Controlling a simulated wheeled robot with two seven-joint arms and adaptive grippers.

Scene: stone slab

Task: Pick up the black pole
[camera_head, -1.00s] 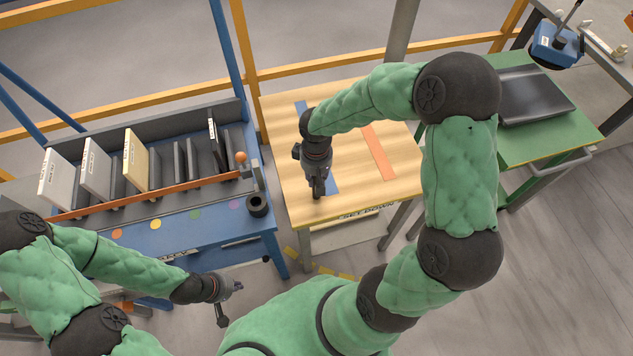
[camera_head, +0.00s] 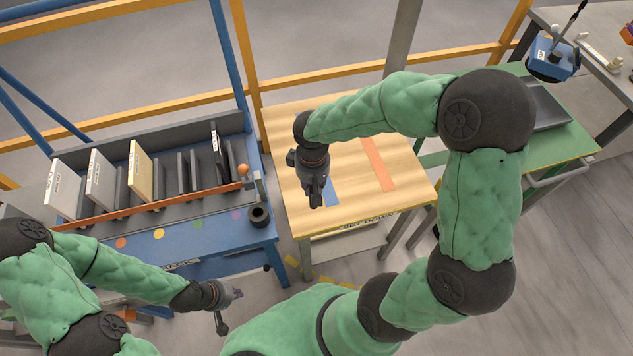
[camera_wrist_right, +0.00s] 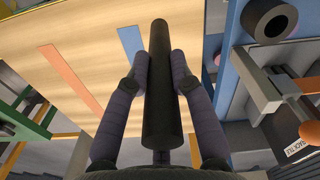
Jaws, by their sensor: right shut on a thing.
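The black pole (camera_wrist_right: 160,85) is a dark cylinder in the right wrist view, standing lengthwise between the two fingers of my right gripper (camera_wrist_right: 160,62). Both fingers press on its sides, and its round end sticks out past the fingertips. In the head view my right gripper (camera_head: 315,198) points down over the front left part of the wooden-topped table (camera_head: 410,190); the pole is hard to make out there against the dark gripper. My left gripper (camera_head: 236,294) is low in the head view, in front of the blue bench and away from the pole. Its fingers are too small to judge.
The blue bench (camera_head: 180,243) on the left holds a rack of upright panels and a black ring (camera_head: 259,216) at its right corner. A blue strip (camera_head: 332,193) and an orange strip (camera_head: 377,163) mark the wooden top. A green table (camera_head: 560,150) stands right.

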